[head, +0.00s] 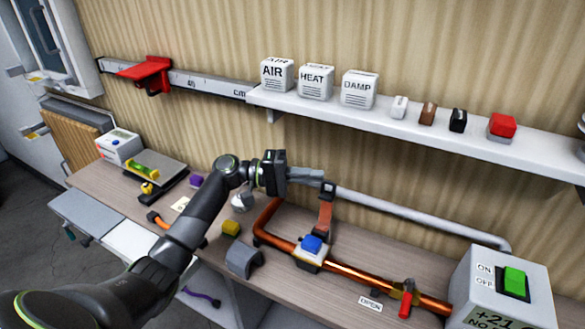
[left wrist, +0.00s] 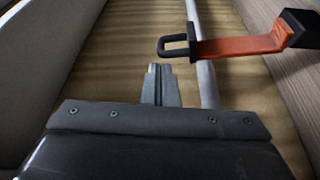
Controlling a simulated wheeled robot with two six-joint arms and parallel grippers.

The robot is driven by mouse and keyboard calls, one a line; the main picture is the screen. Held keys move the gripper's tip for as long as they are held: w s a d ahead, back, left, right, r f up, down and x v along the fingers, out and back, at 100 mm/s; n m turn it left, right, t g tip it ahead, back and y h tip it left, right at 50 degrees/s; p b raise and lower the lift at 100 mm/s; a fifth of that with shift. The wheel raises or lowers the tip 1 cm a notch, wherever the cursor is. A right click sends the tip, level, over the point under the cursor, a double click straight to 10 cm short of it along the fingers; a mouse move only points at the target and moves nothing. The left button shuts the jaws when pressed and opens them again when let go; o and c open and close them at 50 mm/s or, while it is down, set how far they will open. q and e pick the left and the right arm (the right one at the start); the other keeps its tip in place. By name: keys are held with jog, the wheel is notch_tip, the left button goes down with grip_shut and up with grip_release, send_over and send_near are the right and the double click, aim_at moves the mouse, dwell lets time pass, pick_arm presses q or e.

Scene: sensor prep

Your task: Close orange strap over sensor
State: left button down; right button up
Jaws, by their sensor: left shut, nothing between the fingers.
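The orange strap (head: 325,216) stands up, open, behind the copper pipe (head: 345,269), with a dark buckle loop (head: 328,190) at its upper end. The sensor (head: 310,255), a white block with a blue top, sits on the pipe in front of the strap, uncovered. My left gripper (head: 320,175) is shut and empty, pointing right beside the loop. In the left wrist view the closed fingers (left wrist: 159,70) are just short of the loop (left wrist: 177,47), apart from it in the picture. The strap (left wrist: 240,46) runs right from the loop to a black block (left wrist: 300,28). My right gripper is out of view.
A grey pipe (head: 420,217) runs along the wall behind the strap. A red-handled valve (head: 406,298) and an ON/OFF box (head: 500,290) stand to the right. A grey saddle-shaped block (head: 244,262) and a yellow block (head: 231,228) lie left of the sensor. A shelf (head: 400,127) hangs above.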

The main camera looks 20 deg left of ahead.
pick_arm(q)
jog(key=shift+x, duration=1)
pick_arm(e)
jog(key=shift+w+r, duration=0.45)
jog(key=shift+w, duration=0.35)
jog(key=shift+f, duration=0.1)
